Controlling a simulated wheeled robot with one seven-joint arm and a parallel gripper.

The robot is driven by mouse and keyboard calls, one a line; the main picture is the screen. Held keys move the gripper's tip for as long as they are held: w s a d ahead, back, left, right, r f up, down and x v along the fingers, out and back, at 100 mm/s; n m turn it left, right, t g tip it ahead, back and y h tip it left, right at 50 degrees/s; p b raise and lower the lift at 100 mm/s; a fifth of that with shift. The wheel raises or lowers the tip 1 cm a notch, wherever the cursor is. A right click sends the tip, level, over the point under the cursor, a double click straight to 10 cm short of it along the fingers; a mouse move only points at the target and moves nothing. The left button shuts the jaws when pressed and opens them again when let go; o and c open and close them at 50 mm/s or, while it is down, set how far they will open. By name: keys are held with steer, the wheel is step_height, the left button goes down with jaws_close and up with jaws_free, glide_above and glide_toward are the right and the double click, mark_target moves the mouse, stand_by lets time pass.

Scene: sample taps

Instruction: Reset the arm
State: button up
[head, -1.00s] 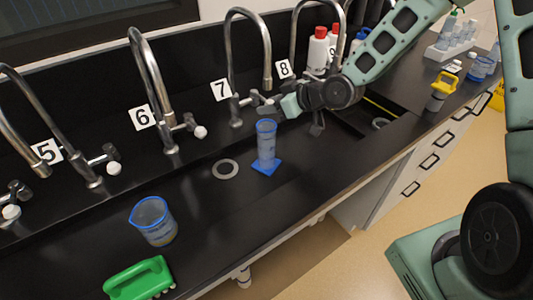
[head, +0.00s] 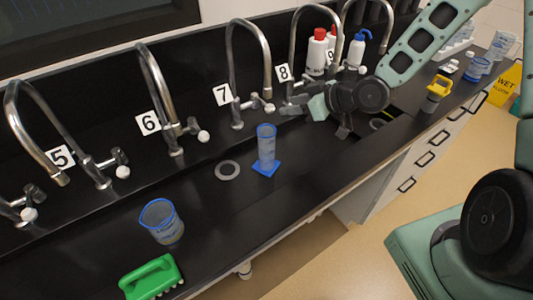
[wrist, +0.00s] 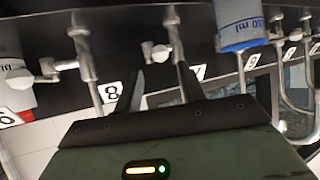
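My gripper (head: 316,118) is over the black counter (head: 215,205), in front of the taps near labels 7 and 8, at the end of my bent arm. In the wrist view its two dark fingers (wrist: 161,78) stand apart with nothing held between them. A clear cylinder with a blue rim and blue base (head: 266,150) stands upright on the counter, left of my gripper and apart from it.
A blue-rimmed beaker (head: 162,222) and a green brush (head: 152,277) are at the front left. Several curved taps (head: 155,95) line the back. Bottles (head: 317,52) stand behind my gripper. A yellow-topped container (head: 437,90) is near the right edge. The counter left of the cylinder is mostly clear.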

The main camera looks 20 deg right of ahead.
stand_by(0.3)
steer(key=s+d+r+m+g+h, duration=0.3)
steer(key=s+d+m+h, duration=0.1)
steer(key=s, duration=0.4)
steer(key=s+d+r+m+g+h, duration=0.3)
steer(key=s+d+r+m+h, duration=0.15)
steer(key=s, duration=0.35)
steer(key=s+a+r+n+g+y, duration=0.1)
steer(key=s+a+n+g, duration=0.2)
steer(key=s+a+n, duration=0.5)
steer(key=s+a, duration=0.6)
steer(key=a, duration=0.4)
steer(key=shift+r, duration=0.4)
